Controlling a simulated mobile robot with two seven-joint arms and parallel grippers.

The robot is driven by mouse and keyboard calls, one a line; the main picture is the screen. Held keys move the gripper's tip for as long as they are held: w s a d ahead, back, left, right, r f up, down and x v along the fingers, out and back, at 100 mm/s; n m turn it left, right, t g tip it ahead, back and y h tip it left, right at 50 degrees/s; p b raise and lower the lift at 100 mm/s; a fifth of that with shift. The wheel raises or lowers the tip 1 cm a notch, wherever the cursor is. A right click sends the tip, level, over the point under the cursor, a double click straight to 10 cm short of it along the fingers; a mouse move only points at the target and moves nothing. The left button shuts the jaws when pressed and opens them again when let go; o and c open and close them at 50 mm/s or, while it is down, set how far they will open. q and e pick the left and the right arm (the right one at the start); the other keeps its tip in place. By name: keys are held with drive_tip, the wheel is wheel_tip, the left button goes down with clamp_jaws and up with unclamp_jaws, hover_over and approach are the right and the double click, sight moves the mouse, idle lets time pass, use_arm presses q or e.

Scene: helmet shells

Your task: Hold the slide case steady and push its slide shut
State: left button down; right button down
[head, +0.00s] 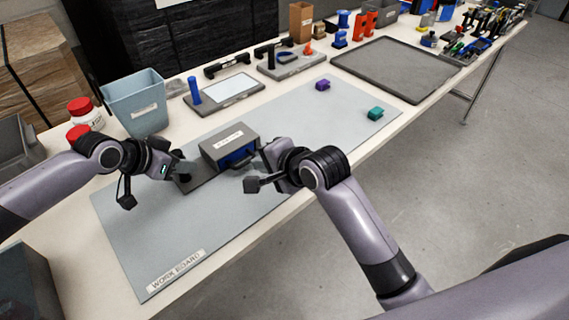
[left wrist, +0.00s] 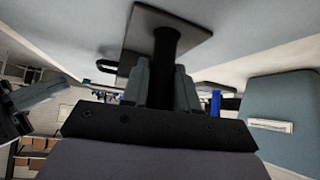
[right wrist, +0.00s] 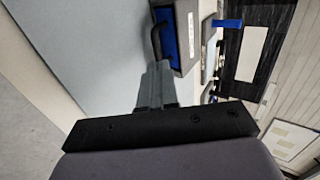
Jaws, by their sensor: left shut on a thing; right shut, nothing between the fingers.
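The slide case (head: 228,136) is a grey box with a white label on a dark base plate on the work mat. Its blue slide (head: 238,158) shows in the open front; how far it stands out is hard to tell. In the right wrist view the blue slide (right wrist: 168,42) has a black bar handle (right wrist: 154,40). My left gripper (head: 181,170) is shut on the black upright post of the base plate, seen close in the left wrist view (left wrist: 168,50). My right gripper (head: 262,155) is shut and empty beside the handle; whether they touch is unclear.
The grey-blue work mat (head: 190,235) is clear in front of the case. A purple block (head: 322,85) and a teal block (head: 375,113) lie beyond it. A blue-grey bin (head: 136,103) and red-lidded jars (head: 84,110) stand left. A grey tray (head: 395,68) lies at the back.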

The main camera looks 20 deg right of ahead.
use_arm(q)
drive_tip(key=shift+a, duration=0.15)
use_arm(e)
drive_tip(key=v, duration=0.8)
drive_tip(key=shift+s+r, duration=0.15)
drive_tip(key=shift+s, duration=0.05)
drive_tip(key=shift+d, duration=0.1)
use_arm(q)
drive_tip(key=c, duration=0.8)
unclamp_jaws()
drive_tip(key=p+v, duration=0.5)
drive_tip(key=v, duration=1.4)
use_arm(e)
wheel_tip(320, 180, up, 6)
drive_tip(key=shift+f, duration=0.25)
